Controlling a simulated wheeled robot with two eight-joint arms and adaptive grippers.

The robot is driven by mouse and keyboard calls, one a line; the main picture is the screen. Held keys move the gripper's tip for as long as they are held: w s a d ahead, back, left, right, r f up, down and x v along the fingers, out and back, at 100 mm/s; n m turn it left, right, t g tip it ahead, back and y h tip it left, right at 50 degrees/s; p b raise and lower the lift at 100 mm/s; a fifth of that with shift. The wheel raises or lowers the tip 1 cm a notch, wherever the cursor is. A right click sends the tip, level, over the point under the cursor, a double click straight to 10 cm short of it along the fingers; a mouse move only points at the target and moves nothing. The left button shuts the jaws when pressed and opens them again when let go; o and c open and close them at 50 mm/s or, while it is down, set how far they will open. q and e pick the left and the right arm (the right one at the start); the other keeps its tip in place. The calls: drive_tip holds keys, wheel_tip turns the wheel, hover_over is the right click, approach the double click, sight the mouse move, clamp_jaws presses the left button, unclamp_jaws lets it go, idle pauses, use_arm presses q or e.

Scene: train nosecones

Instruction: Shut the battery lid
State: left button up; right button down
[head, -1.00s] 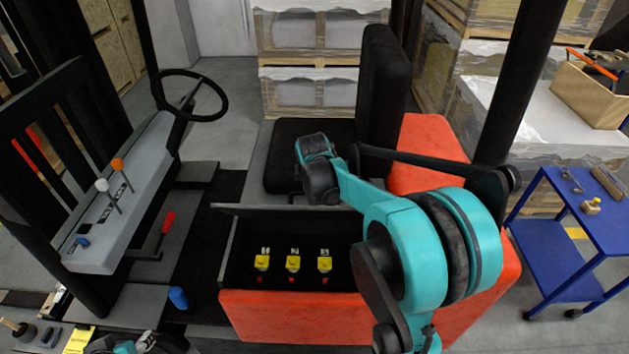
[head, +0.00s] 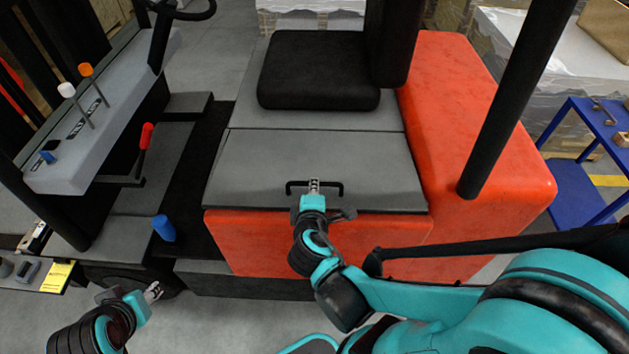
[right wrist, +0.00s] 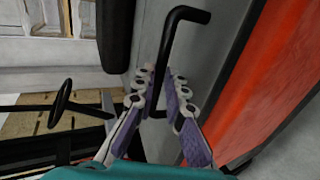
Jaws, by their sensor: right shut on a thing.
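The battery lid (head: 270,165) is a flat grey panel in the head view. It lies level over the orange battery housing (head: 270,240), flush with the grey deck behind it, and hides the inside. Its black bar handle (head: 297,184) stands near the front edge. My right gripper (head: 314,186) is shut on the middle of this handle. In the right wrist view the fingers (right wrist: 160,95) are on either side of the handle bar (right wrist: 178,25). My left gripper (head: 153,291) hangs low at the left, away from the lid; its finger opening is too small to judge.
A black seat (head: 320,78) stands behind the lid. A dark post (head: 515,100) rises on the right. A lever console (head: 80,130), a red-handled lever (head: 145,136) and a blue cylinder (head: 164,228) are at the left. A blue cart (head: 575,195) stands far right.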

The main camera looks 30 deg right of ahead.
drive_tip(key=f, duration=0.1)
drive_tip(key=f+b, duration=0.2)
drive_tip(key=shift+s+a+f, duration=0.2)
drive_tip(key=shift+s+f, duration=0.15)
drive_tip(key=shift+f, duration=0.05)
use_arm(q)
drive_tip(key=shift+s+a+f+b, duration=0.15)
drive_tip(key=shift+f+b, duration=0.5)
drive_tip(key=shift+f, duration=1.55)
use_arm(e)
drive_tip(key=shift+s+a+f, duration=0.1)
drive_tip(key=shift+s+f, duration=0.3)
drive_tip(key=shift+f, duration=0.1)
drive_tip(key=c, duration=1.7)
unclamp_jaws()
drive_tip(key=shift+o, duration=0.6)
drive_tip(key=shift+w+f, duration=0.1)
drive_tip(key=shift+w, duration=0.15)
